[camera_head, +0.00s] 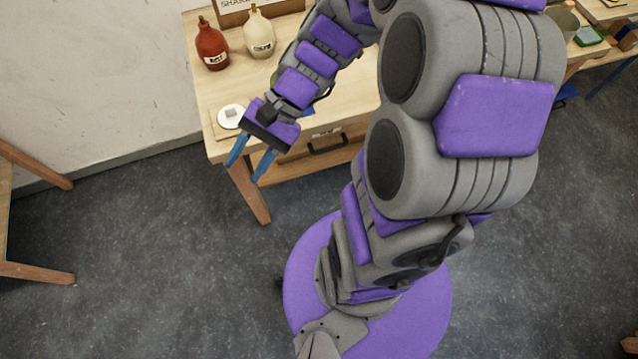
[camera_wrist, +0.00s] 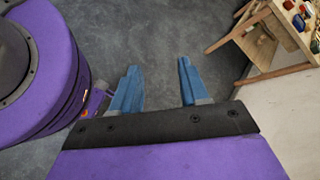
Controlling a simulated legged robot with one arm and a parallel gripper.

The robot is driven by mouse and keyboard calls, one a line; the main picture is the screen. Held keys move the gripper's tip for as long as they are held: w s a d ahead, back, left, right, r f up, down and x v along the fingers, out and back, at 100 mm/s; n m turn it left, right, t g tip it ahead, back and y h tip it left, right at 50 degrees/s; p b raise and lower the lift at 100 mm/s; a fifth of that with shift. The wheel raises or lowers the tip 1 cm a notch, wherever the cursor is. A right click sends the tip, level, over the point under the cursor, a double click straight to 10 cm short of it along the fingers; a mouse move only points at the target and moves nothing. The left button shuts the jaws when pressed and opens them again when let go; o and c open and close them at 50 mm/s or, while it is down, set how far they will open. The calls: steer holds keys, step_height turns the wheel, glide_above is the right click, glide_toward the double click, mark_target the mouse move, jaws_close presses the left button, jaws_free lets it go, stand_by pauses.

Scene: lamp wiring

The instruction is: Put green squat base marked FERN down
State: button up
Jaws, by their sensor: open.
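My gripper (camera_head: 243,172) is open and empty, off the front left corner of the wooden table in the head view. In the wrist view my gripper (camera_wrist: 158,64) shows two blue fingers apart, with only grey floor between them. I cannot make out a base marked FERN. A sliver of a greenish thing (camera_head: 274,78) shows on the table behind my arm, but my arm hides most of it and I cannot read any mark.
The wooden table (camera_head: 232,82) bears a red bottle (camera_head: 212,47), a cream bottle (camera_head: 259,36) and a white disc (camera_head: 230,117). A drawer (camera_head: 326,145) is in its front. A wooden stool or chair (camera_head: 35,272) stands at left. Floor between is clear.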

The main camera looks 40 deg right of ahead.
steer(key=s+d+r+n+h, duration=0.1)
steer(key=s+d+n+h, duration=0.2)
steer(key=s+n+h, duration=0.1)
steer(key=s+d+r+n+h, duration=0.1)
steer(key=s+d+n+h, duration=0.3)
steer(key=s, duration=0.5)
steer(key=shift+r+n+h, duration=0.25)
steer(key=shift+n+h, duration=0.35)
steer(key=shift+h, duration=0.6)
